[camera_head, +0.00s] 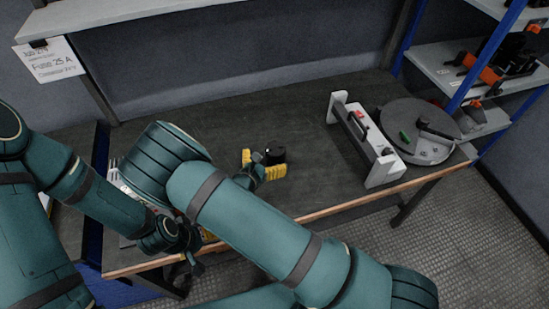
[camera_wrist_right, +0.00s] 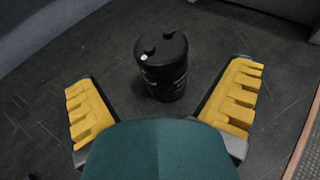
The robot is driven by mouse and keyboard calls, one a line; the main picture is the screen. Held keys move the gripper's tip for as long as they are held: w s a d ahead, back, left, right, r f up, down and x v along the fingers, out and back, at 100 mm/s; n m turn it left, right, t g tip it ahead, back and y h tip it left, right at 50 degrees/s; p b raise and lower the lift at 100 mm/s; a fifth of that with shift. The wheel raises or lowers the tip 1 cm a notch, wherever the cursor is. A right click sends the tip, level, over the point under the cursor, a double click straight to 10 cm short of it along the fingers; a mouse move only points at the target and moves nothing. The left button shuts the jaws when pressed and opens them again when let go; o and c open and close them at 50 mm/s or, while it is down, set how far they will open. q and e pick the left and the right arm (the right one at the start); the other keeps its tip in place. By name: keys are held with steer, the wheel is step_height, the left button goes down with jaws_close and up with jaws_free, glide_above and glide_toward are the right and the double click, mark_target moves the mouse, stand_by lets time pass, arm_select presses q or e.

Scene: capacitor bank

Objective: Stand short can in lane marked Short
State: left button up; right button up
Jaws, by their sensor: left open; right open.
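A black can (camera_wrist_right: 163,65) with two terminals on its top stands upright on the dark bench top. It also shows in the head view (camera_head: 275,153), at the middle of the bench. My right gripper (camera_head: 263,165) is open, its yellow-padded fingers spread to either side just short of the can in the right wrist view (camera_wrist_right: 163,105). Nothing is between its pads. My left gripper (camera_head: 198,250) is low at the bench's front left edge and is partly hidden by my right arm. No lane marked Short can be made out; my arms cover the front left of the bench.
A grey-white fixture with a red handle (camera_head: 362,135) and a round grey tray (camera_head: 430,150) with tools stand at the right end of the bench. A paper sign (camera_head: 49,61) hangs at the upper left. Shelves (camera_head: 440,65) stand at the right. The bench middle behind the can is clear.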

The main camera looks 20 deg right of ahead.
mark_target(275, 149)
steer(key=shift+b+x, duration=0.35)
steer(key=shift+x, duration=3.1)
steer(key=c, duration=1.1)
steer(key=shift+r, duration=0.1)
steer(key=shift+c, duration=0.8)
steer(key=shift+r, duration=0.15)
